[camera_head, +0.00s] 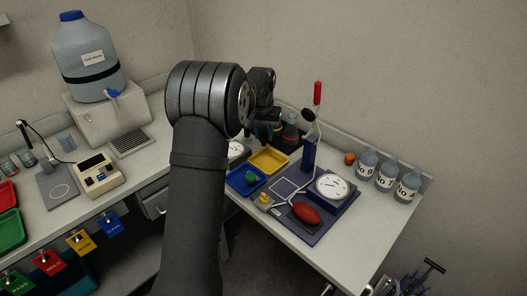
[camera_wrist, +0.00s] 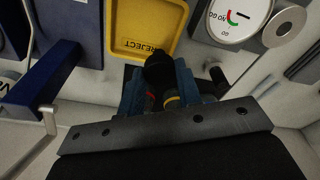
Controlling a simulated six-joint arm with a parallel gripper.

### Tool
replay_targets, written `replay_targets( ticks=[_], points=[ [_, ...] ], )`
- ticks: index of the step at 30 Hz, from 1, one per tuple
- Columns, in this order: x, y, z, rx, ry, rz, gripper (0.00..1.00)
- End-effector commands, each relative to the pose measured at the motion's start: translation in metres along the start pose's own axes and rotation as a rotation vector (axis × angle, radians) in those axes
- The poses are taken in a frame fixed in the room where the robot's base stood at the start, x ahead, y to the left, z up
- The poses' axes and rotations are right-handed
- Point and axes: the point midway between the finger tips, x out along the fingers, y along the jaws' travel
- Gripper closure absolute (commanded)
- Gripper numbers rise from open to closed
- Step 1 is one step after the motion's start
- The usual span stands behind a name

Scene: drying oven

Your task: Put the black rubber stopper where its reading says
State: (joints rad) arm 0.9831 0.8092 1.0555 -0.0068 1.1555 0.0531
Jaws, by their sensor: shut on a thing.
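My gripper (camera_wrist: 163,82) is shut on a dark rounded thing, which looks like the black rubber stopper (camera_wrist: 162,67). In the wrist view it is held beside the near edge of the yellow tray (camera_wrist: 134,46), which is marked REJECT. In the head view my gripper (camera_head: 262,133) is behind the yellow tray (camera_head: 268,149), partly hidden by my arm, and the stopper cannot be made out. A blue tray (camera_head: 236,187) holding a green thing is beside the yellow tray.
A dark blue board (camera_head: 310,232) carries a white dial gauge (camera_head: 332,187), a blue post (camera_head: 309,154) and a red bulb (camera_head: 306,214). Several labelled bottles (camera_head: 385,178) stand along the back right. An orange thing (camera_head: 349,158) lies near them. Bare bench shows at the front right.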

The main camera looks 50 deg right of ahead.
Motion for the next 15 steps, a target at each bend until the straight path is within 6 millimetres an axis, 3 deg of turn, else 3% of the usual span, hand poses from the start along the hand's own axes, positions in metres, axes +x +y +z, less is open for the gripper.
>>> replay_targets(
  ticks=[15],
  points=[
    [0.069, -0.001, 0.009, 0.000, -0.002, 0.000, 0.94]
  ],
)
